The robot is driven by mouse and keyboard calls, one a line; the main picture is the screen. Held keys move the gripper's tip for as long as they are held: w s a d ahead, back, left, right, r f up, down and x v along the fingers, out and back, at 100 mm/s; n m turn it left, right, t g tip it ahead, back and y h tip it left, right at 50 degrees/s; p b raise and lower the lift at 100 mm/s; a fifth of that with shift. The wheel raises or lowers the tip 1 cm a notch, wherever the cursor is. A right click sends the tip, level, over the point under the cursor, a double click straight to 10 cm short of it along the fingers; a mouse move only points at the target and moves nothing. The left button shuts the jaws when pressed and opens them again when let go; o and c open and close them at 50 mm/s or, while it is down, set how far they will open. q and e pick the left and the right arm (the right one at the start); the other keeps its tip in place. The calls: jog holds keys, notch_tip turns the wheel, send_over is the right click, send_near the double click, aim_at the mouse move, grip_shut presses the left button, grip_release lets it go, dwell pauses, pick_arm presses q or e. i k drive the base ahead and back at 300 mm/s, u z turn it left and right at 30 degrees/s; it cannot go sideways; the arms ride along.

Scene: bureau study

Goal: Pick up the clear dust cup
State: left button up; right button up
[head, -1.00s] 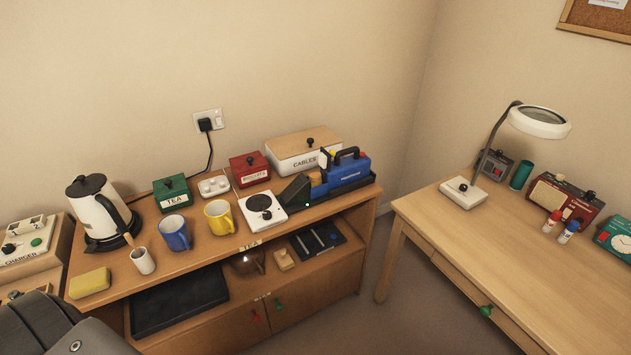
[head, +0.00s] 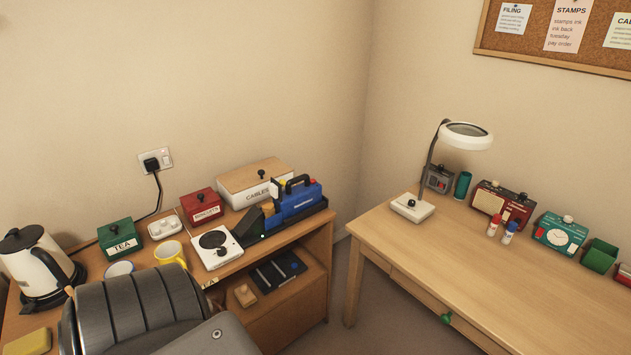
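A blue hand vacuum (head: 301,202) with a black handle lies in a dark tray at the right end of the sideboard. A dark wedge-shaped nozzle (head: 248,223) is at its left end. A small brownish-amber part (head: 268,208) shows between the nozzle and the blue body. I cannot make out a clear dust cup for certain; it may be this part of the vacuum. A large grey link of my arm fills the lower left. Neither of my grippers is in view.
On the sideboard, a white hotplate (head: 216,248) sits left of the vacuum. A CABLES box (head: 240,194) and a red tin (head: 202,208) stand behind. A yellow mug (head: 170,254) and a kettle (head: 35,263) are farther left. The desk (head: 450,265) has clear room in front.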

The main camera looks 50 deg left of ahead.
aim_at(269, 206)
jog(key=i, duration=0.4)
jog(key=u, duration=1.1)
